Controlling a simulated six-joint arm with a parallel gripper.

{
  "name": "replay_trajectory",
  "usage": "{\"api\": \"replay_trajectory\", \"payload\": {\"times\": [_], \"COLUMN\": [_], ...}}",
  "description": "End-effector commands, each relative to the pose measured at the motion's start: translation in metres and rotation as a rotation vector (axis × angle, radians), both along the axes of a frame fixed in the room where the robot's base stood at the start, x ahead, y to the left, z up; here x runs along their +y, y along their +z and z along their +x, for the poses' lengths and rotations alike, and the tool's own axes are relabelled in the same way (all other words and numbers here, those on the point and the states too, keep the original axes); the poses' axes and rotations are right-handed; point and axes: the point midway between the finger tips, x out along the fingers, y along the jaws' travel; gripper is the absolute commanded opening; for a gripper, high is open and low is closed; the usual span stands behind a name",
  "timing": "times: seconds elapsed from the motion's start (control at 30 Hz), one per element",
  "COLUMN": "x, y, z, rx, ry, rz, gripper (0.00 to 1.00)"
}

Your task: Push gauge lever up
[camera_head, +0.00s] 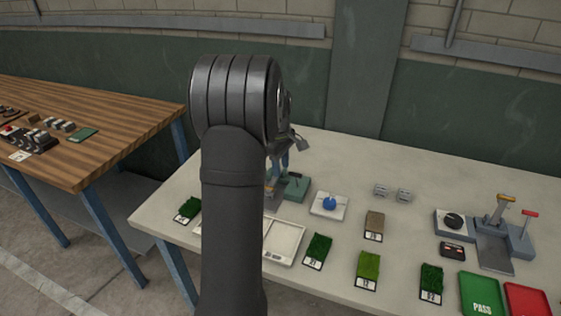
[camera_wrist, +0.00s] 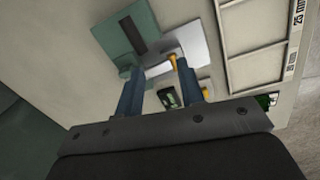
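A teal gauge body (camera_wrist: 128,40) with a dark slot shows at the upper left of the wrist view, beside a pale metal plate (camera_wrist: 200,40). In the head view the teal device (camera_head: 296,186) stands on the table, partly hidden by my arm. A thin yellow piece (camera_wrist: 173,62) and a small dark display (camera_wrist: 167,97) show between my fingers; I cannot tell whether the yellow piece is the lever. My gripper (camera_wrist: 156,74) has its blue fingers apart, with no clear contact on anything. In the head view it is mostly hidden behind my arm.
A white compartment tray (camera_head: 299,241) lies near the gauge. A blue-knobbed device (camera_head: 329,204) and several turf samples (camera_head: 318,250) are to its right. A grey device with yellow and red handles (camera_head: 494,245) and green (camera_head: 481,296) and red trays stand far right.

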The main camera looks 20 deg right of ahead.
Motion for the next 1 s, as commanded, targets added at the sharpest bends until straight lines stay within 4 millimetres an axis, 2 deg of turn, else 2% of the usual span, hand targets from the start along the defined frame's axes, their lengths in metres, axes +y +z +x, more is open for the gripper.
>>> {"api": "replay_trajectory", "payload": {"times": [0.1, 0.3, 0.47, 0.57, 0.67, 1.0], "x": [0.016, 0.029, 0.032, 0.028, 0.02, -0.016], "y": [0.033, 0.079, 0.093, 0.088, 0.074, 0.009], "z": [-0.005, -0.013, -0.016, -0.016, -0.018, -0.022], "rx": [0.045, 0.08, 0.085, 0.086, 0.088, 0.088], "ry": [0.046, 0.088, 0.097, 0.096, 0.095, 0.095], "rz": [-0.148, -0.371, -0.446, -0.451, -0.449, -0.447], "gripper": [0.35, 0.35, 0.35, 0.35, 0.35, 0.35]}}
